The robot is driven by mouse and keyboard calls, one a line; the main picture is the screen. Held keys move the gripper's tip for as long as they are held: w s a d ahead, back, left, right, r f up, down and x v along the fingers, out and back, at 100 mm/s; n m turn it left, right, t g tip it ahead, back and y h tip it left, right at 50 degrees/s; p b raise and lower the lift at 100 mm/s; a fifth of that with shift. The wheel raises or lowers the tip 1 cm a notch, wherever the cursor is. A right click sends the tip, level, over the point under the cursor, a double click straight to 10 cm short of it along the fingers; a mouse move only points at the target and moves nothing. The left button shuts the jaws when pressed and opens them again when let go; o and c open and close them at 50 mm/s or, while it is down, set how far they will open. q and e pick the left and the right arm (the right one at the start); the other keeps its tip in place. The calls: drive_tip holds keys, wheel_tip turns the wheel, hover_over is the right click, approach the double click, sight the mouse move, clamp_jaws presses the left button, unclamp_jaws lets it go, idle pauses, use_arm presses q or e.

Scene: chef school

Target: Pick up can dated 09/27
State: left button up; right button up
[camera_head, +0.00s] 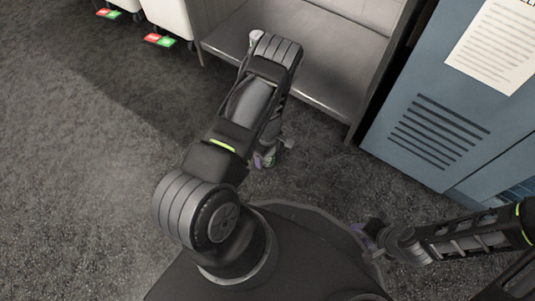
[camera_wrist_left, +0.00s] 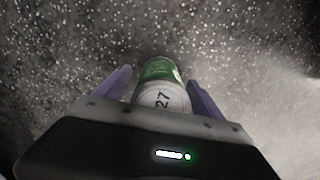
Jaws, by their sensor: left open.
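A green can with a pale end (camera_wrist_left: 160,90) shows in the left wrist view. The number "27" is readable on the pale end; the rest of any date cannot be read. My left gripper (camera_wrist_left: 160,82) is open, with one purple finger on each side of the can, and small gaps seem to show beside it. In the head view my left gripper (camera_head: 266,159) is low over the dark floor, mostly hidden by my arm, and the can cannot be made out clearly there. My right gripper (camera_head: 370,232) is at the lower right beside my base; its fingers are unclear.
A metal shelf unit (camera_head: 325,70) stands ahead, and a blue locker (camera_head: 440,120) with a paper notice (camera_head: 497,45) is at the right. White bins (camera_head: 168,16) with red and green pedals stand at the back left. The carpet (camera_head: 80,150) at left is clear.

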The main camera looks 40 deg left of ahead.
use_arm(q)
drive_tip(key=shift+c, duration=0.6)
clamp_jaws()
idle(0.3)
